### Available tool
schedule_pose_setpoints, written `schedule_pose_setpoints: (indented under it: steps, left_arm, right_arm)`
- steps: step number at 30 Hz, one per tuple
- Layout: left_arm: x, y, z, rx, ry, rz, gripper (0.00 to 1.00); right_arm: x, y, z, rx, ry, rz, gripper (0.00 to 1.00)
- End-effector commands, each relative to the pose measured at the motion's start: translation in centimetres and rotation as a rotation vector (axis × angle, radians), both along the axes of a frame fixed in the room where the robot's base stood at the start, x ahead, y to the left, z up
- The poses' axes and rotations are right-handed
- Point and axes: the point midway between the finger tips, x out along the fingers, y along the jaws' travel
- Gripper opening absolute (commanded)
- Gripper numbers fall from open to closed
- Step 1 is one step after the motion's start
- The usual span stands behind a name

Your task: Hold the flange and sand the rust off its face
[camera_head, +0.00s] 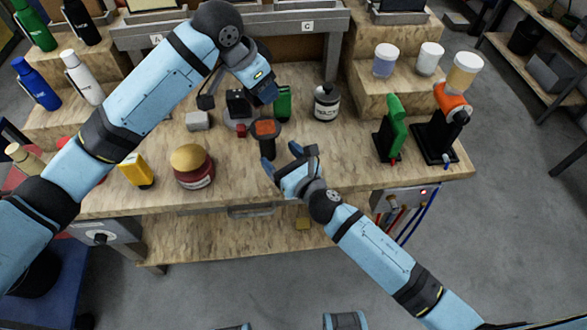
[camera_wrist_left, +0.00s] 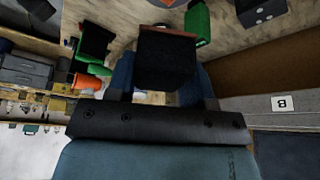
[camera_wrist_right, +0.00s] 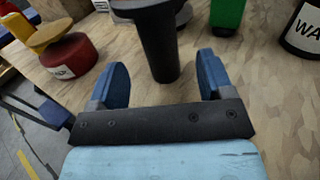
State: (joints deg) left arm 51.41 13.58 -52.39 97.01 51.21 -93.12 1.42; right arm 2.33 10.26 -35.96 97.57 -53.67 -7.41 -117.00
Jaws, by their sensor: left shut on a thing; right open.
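The flange (camera_head: 267,127) stands upright on the bench, an orange-brown rust patch on its dark round face and a dark stem below. Its stem also shows in the right wrist view (camera_wrist_right: 158,45). My right gripper (camera_head: 282,158) is open just in front of the stem, which appears between its fingers in the right wrist view but is not gripped. My left gripper (camera_head: 267,98) is shut on a black sanding block (camera_wrist_left: 168,62) with a reddish-brown edge. The block is above and behind the flange, apart from its face, and mostly hidden by the hand in the head view.
A black block on a round grey base with a red knob (camera_head: 241,130) stands left of the flange. A green block (camera_head: 284,103) and a labelled bottle (camera_head: 326,103) stand behind it. A red tin (camera_head: 194,175) is at left.

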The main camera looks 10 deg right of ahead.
Motion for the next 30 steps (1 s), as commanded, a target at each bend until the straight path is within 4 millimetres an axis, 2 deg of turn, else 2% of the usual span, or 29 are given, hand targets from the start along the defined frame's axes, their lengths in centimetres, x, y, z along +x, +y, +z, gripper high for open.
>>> schedule_pose_setpoints:
  steps: [3, 9, 21, 23, 30]
  left_arm:
    - [0.0, 0.0, 0.0, 0.0, 0.0, 0.0, 0.29]
    - [0.0, 0.0, 0.0, 0.0, 0.0, 0.0, 0.29]
    - [0.0, 0.0, 0.0, 0.0, 0.0, 0.0, 0.29]
    - [0.0, 0.0, 0.0, 0.0, 0.0, 0.0, 0.29]
    - [0.0, 0.0, 0.0, 0.0, 0.0, 0.0, 0.29]
  right_arm:
    - [1.9, 1.1, 0.1, 0.001, 0.0, 0.0, 0.74]
    - [3.9, 2.3, 0.0, 0.003, 0.002, 0.001, 0.74]
    - [4.5, 2.6, 0.0, 0.003, 0.002, 0.0, 0.74]
    - [4.5, 2.6, 0.0, 0.003, 0.002, 0.0, 0.62]
    - [4.5, 2.6, 0.0, 0.003, 0.002, 0.0, 0.07]
